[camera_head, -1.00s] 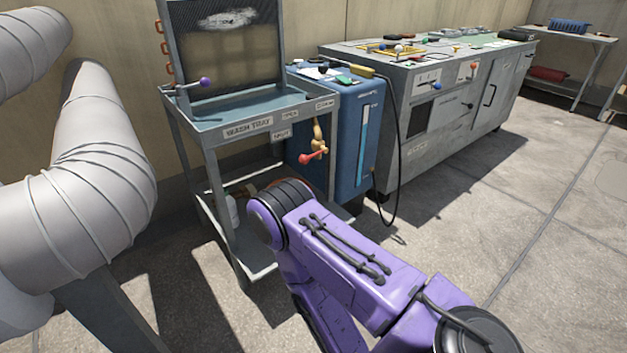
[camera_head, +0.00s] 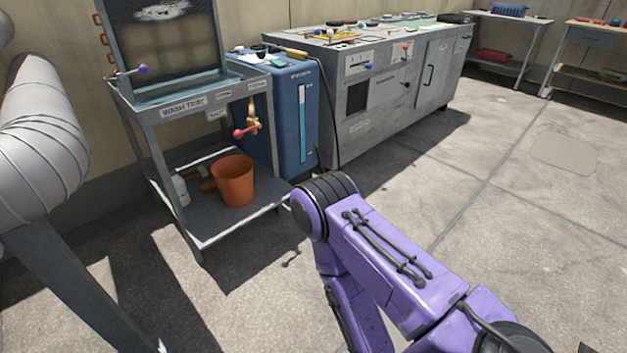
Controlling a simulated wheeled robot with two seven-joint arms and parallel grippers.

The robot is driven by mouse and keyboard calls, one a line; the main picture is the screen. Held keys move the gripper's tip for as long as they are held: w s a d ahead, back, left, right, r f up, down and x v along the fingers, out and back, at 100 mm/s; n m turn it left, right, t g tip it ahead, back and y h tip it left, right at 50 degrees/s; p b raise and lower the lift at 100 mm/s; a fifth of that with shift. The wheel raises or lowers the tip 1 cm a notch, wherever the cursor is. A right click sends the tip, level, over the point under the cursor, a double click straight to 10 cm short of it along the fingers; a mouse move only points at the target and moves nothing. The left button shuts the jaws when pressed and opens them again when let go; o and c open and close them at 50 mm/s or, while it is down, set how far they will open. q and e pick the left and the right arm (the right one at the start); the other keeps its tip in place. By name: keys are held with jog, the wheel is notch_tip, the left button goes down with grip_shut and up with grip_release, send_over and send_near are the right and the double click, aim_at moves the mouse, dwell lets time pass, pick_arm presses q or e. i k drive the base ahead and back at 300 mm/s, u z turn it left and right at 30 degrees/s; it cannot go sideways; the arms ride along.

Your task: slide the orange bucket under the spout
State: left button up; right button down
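The orange bucket (camera_head: 233,182) stands upright on the lower shelf (camera_head: 222,222) of the wash tray stand. The brass spout (camera_head: 253,116), with a red lever (camera_head: 243,132), sticks out above the bucket. In the picture its outlet is up and to the right of the bucket's middle; I cannot tell whether it lies straight over the opening. My purple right arm (camera_head: 385,262) comes in from the right, with its elbow to the right of the shelf. Its gripper is not visible, and neither is my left gripper.
A white bottle (camera_head: 180,190) and a brownish object stand left of the bucket. The wash tray (camera_head: 183,101) is above the shelf. A blue tank (camera_head: 296,125) and a grey workbench (camera_head: 385,95) stand to the right. Large grey pipes (camera_head: 45,140) fill the left side.

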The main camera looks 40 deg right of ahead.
aim_at(233, 174)
jog(key=z, duration=0.3)
jog(key=k, duration=0.75)
jog(key=z, duration=0.85)
jog(key=i, duration=0.75)
jog(key=z, duration=0.65)
jog(key=i, duration=1.75)
jog(key=u, duration=1.45)
jog(key=i, duration=0.6)
jog(key=u, duration=0.6)
